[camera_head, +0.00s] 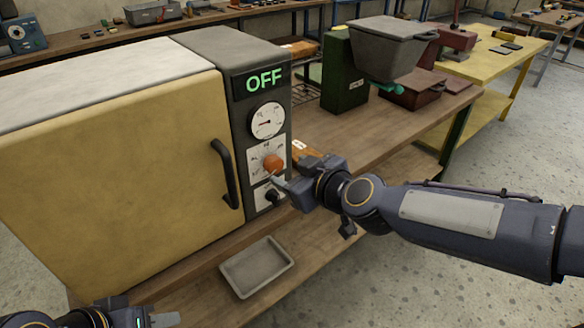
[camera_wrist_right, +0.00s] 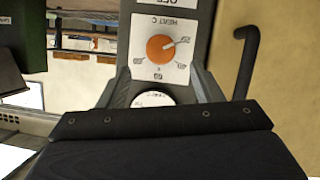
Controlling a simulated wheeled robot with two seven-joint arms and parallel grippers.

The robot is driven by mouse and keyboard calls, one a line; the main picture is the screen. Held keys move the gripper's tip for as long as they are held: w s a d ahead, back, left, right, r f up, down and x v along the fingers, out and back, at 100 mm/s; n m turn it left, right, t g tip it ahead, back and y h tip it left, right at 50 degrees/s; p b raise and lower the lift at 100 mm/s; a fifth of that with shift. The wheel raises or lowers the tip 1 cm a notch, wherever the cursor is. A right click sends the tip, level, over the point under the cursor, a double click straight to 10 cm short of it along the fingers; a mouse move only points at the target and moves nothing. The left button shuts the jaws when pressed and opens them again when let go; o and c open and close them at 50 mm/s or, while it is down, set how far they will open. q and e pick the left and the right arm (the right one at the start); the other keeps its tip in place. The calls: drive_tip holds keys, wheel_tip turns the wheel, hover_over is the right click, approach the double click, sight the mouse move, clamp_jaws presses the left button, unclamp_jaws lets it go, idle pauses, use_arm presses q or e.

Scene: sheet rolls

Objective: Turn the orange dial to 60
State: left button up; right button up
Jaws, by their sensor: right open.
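The orange dial (camera_head: 273,162) sits on a white scale plate on the oven's dark front panel. In the right wrist view, the orange dial (camera_wrist_right: 160,48) is ahead of the fingertips, with a pale pointer mark towards the upper right; the scale numbers are too small to read surely. My right gripper (camera_head: 281,181) is close to the panel, just below and right of the dial. In the wrist view, my right gripper (camera_wrist_right: 161,75) is open, its fingers apart with nothing between them. My left gripper (camera_head: 160,318) is partly in view at the bottom left, away from the oven panel.
The oven's yellow door (camera_head: 110,170) has a black handle (camera_head: 225,172) left of the panel. A round gauge (camera_head: 267,121) and a green OFF display (camera_head: 263,80) are above the dial, a black knob (camera_head: 272,196) below. A grey tray (camera_head: 257,267) lies in front.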

sight(277, 165)
drive_tip(key=b+x, duration=0.1)
drive_tip(key=x, duration=0.6)
drive_tip(key=shift+a, duration=0.1)
drive_tip(key=shift+r, duration=0.1)
drive_tip(key=shift+c, duration=0.5)
drive_tip(key=c, duration=0.9)
